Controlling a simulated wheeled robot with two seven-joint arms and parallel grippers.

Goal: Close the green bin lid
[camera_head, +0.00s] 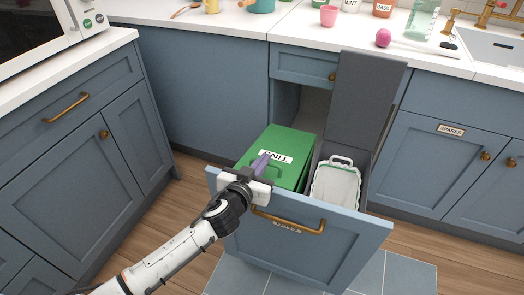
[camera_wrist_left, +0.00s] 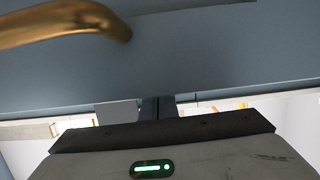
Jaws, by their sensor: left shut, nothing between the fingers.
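The green bin lid (camera_head: 293,143), with a white label reading TINS and a green handle, lies down over the left bin in the pulled-out drawer (camera_head: 300,245). The bin under it is mostly hidden. My left gripper (camera_head: 261,162) is shut and empty, its purple fingers over the near part of the lid. I cannot tell whether they touch it. In the left wrist view the dark fingers (camera_wrist_left: 158,108) are partly hidden below the blue drawer front (camera_wrist_left: 210,60). My right gripper is not in view.
The drawer's brass handle (camera_head: 290,222) sticks out beside my left wrist. The counter (camera_head: 225,20) holds cups and jars.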

